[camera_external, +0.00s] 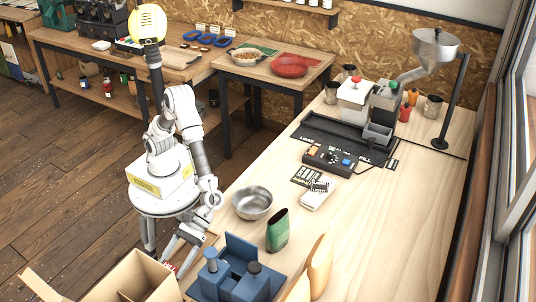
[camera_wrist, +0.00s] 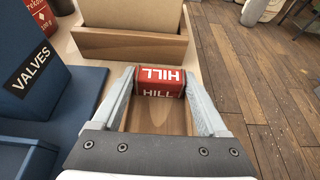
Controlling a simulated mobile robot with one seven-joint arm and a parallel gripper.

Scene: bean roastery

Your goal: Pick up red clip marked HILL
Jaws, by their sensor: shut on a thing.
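The red clip marked HILL (camera_wrist: 160,78) has white lettering and shows in the wrist view between the two grey fingers of my gripper (camera_wrist: 160,88). The fingers are shut on its left and right ends. Pale wood lies below it; I cannot tell whether it touches that surface. In the external view my gripper (camera_external: 177,256) is low at the table's near left edge, beside the cardboard box. Only a small red patch of the clip (camera_external: 169,267) shows there.
A blue holder labelled VALVES (camera_wrist: 40,70) stands left of my gripper. An open cardboard box (camera_external: 135,278) is near it. A metal bowl (camera_external: 252,203) and a green bag (camera_external: 278,230) stand on the table.

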